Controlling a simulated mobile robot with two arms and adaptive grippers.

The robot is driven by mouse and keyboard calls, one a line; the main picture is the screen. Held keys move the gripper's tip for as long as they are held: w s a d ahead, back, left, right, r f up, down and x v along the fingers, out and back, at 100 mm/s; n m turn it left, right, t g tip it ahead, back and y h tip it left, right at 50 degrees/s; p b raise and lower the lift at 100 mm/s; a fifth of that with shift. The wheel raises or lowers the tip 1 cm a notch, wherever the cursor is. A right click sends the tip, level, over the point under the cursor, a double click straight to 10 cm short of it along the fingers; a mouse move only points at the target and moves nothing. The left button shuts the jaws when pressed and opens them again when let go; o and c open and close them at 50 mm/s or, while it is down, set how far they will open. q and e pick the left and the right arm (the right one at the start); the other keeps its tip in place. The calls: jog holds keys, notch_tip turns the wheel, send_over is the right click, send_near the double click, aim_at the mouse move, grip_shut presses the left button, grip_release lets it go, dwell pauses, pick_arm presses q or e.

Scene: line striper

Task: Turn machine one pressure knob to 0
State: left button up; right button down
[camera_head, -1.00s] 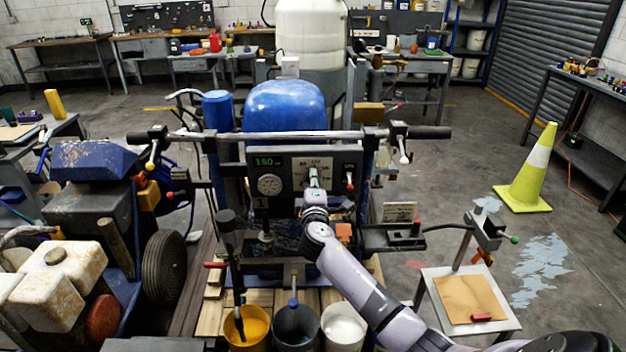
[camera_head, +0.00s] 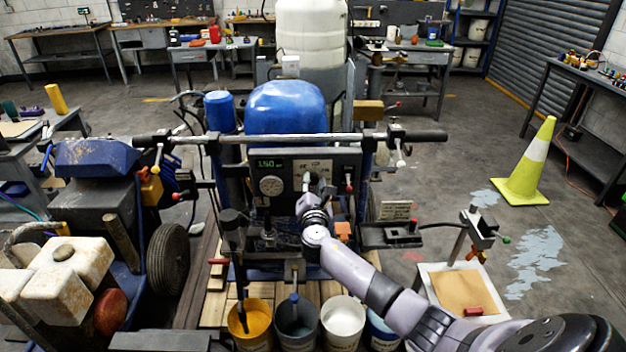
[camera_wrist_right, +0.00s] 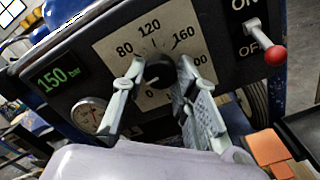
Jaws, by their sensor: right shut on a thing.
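The striping machine has a blue tank (camera_head: 285,108) and a dark control panel (camera_head: 345,163). In the right wrist view the black pressure knob (camera_wrist_right: 157,72) sits on a pale dial plate (camera_wrist_right: 118,46), with printed numbers from 0 through 80, 120 and 160 upward. The green display (camera_wrist_right: 61,78) reads 150 bar. My right gripper (camera_wrist_right: 160,76) is shut on the knob, one finger on either side. In the head view my right gripper (camera_head: 312,184) is at the panel and hides the knob. My left gripper is not in view.
A round gauge (camera_wrist_right: 88,114) is left of the knob, and a red-tipped ON/OFF lever (camera_wrist_right: 274,54) is to its right. A handlebar (camera_head: 290,139) crosses above the panel. Buckets (camera_head: 343,318) stand below. A second machine (camera_head: 95,200) is on the left.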

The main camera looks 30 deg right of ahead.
jog(key=n+p, duration=0.3)
jog(key=n, duration=0.2)
jog(key=shift+f+n+p, duration=0.1)
jog(key=shift+n+p, duration=0.45)
jog(key=shift+n, duration=1.15)
jog(key=c, duration=1.2)
grip_release()
jog(key=shift+c, duration=0.2)
jog(key=shift+s, duration=0.1)
jog(key=v, duration=1.2)
